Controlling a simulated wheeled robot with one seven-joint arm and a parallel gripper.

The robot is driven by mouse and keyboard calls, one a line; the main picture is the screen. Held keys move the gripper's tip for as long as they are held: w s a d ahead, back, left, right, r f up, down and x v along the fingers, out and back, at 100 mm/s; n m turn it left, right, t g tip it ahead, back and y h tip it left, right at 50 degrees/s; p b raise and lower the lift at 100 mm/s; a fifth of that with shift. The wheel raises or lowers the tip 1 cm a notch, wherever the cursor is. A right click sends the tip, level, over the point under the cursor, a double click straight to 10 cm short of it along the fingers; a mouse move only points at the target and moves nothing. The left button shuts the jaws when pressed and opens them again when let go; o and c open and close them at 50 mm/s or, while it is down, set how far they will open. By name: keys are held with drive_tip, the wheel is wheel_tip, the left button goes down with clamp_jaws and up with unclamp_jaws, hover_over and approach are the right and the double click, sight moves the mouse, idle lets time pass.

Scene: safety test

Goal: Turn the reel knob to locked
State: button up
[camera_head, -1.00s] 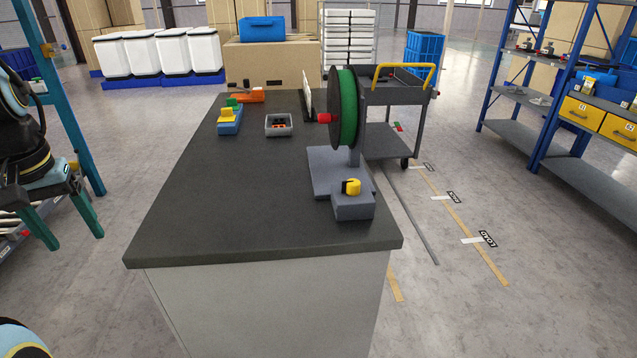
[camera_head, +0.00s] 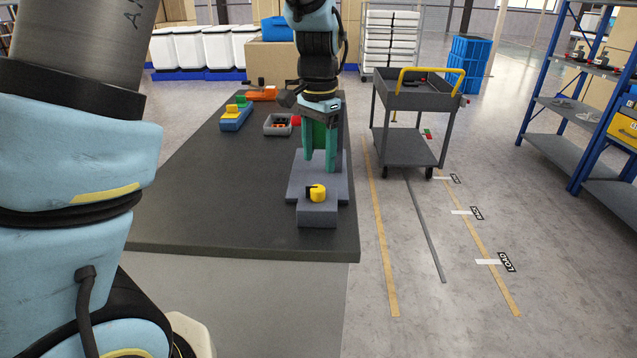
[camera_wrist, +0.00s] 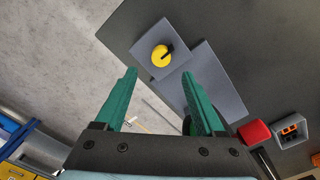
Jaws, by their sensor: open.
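The yellow reel knob (camera_head: 318,193) with a black pointer sits on a grey block at the near end of the reel's grey base (camera_head: 334,187). In the wrist view the knob (camera_wrist: 161,55) shows ahead of the fingertips, with its dark pointer on one side. My gripper (camera_head: 320,165), with green fingers, points down above the base, behind the knob in the head view. It also shows in the wrist view (camera_wrist: 163,82), fingers spread apart with nothing between them. It is apart from the knob. The green reel is hidden behind my arm in the head view.
A grey bin (camera_head: 278,125), a blue-and-yellow item (camera_head: 236,117) and an orange item (camera_head: 262,94) lie farther back on the dark bench (camera_head: 200,190). A red part (camera_wrist: 254,132) is near the base. A grey cart (camera_head: 415,130) stands to the right. The bench's left side is clear.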

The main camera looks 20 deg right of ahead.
sight(318, 187)
wheel_tip(318, 187, down, 8)
drive_tip(key=shift+r+p, duration=0.2)
drive_tip(key=shift+p, duration=0.25)
clamp_jaws()
idle(0.4)
